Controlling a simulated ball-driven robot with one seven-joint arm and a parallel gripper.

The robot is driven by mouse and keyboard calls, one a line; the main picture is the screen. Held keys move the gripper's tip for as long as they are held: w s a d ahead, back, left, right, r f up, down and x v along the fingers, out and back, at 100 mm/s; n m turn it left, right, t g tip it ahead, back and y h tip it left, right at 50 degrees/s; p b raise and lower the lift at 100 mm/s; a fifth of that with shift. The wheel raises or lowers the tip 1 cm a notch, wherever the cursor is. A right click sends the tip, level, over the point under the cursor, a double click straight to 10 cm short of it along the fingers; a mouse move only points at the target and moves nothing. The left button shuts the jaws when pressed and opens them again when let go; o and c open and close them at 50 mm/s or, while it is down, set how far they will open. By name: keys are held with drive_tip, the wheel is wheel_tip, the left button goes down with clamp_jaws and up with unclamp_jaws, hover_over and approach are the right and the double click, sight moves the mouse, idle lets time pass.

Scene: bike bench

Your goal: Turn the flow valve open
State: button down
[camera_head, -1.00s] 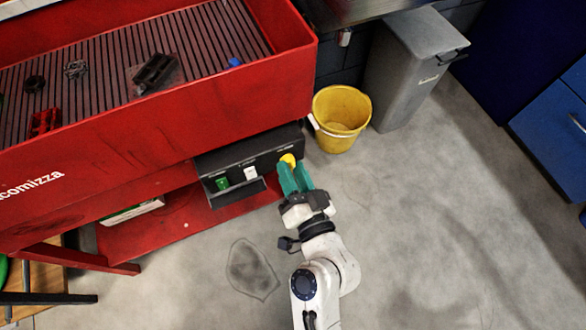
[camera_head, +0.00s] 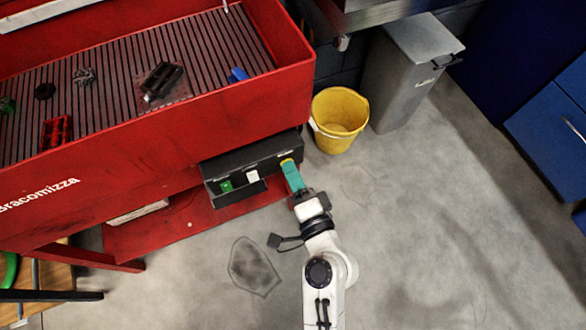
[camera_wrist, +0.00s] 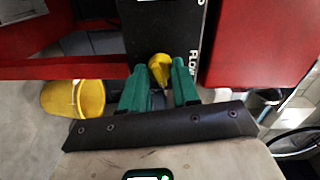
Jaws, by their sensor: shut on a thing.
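The flow valve is a yellow knob (camera_wrist: 160,69) on a black control panel (camera_wrist: 150,25) with a partly visible "FLOW" label in the wrist view. In the head view the black panel (camera_head: 238,165) is mounted under the red bench, and only a bit of the yellow knob (camera_head: 287,161) shows at its right end. My gripper (camera_wrist: 160,78) has two green fingers, one on each side of the knob, shut on it. In the head view my gripper (camera_head: 290,172) reaches the panel's right end, and its fingers hide most of the knob.
A red wash bench (camera_head: 150,135) stands above the panel, with small parts on its slatted top. The panel also carries a green switch (camera_head: 225,186) and a white switch (camera_head: 252,176). A yellow bucket (camera_head: 338,122) and grey bin (camera_head: 408,75) stand to the right. Floor to the right is clear.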

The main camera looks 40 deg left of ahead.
drive_tip(key=shift+m, duration=0.6)
drive_tip(key=c, duration=0.8)
unclamp_jaws()
drive_tip(key=shift+d, duration=0.15)
drive_tip(key=v, duration=1)
drive_tip(key=shift+s+d, duration=0.1)
drive_tip(key=shift+d, duration=0.2)
